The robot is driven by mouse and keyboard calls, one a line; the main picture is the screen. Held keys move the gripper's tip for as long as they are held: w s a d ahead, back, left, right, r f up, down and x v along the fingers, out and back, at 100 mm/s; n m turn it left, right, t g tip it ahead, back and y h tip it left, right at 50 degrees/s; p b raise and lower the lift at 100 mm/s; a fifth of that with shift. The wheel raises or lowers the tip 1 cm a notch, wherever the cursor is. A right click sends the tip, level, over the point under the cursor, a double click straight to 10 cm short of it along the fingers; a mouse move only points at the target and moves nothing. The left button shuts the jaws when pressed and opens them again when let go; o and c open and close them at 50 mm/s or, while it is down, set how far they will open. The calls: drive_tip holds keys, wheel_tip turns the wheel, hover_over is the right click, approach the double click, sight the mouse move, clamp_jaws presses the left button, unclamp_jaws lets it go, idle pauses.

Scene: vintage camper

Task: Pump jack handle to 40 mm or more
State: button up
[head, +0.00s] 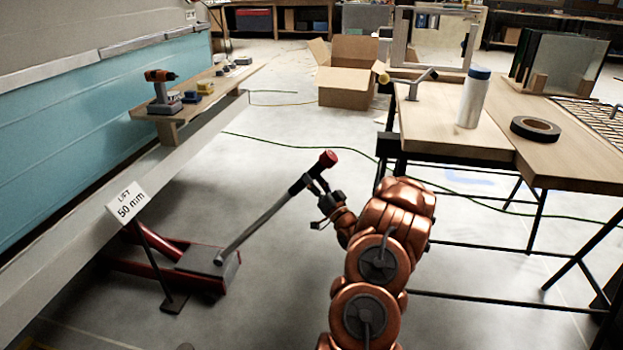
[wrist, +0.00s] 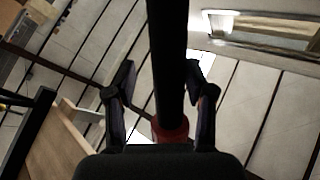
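The red floor jack (head: 205,265) stands on the floor at lower left, beside the pale side rail of the camper. Its grey handle (head: 265,222) slopes up to the right, with a black grip and a red knob (head: 328,158) at the end. A sign (head: 127,203) at the jack reads "LIFT 50 mm". My gripper (head: 318,192) is at the black grip, just below the knob. In the wrist view, the black grip (wrist: 167,60) runs between the two fingers of my gripper (wrist: 160,95), with a gap visible at the left finger. The fingers look open around it.
A wooden workbench (head: 435,135) with a white bottle (head: 473,98) and a black tape roll (head: 535,128) stands at right. A shelf (head: 195,100) with a drill (head: 162,92) is at left. A cardboard box (head: 347,75) stands behind. Cables cross the floor.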

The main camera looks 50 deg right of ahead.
drive_tip(key=shift+o, duration=0.9)
drive_tip(key=shift+d, duration=0.1)
drive_tip(key=shift+r, duration=0.1)
drive_tip(key=shift+w, duration=0.1)
drive_tip(key=shift+a, duration=0.2)
drive_tip(key=v, duration=1.2)
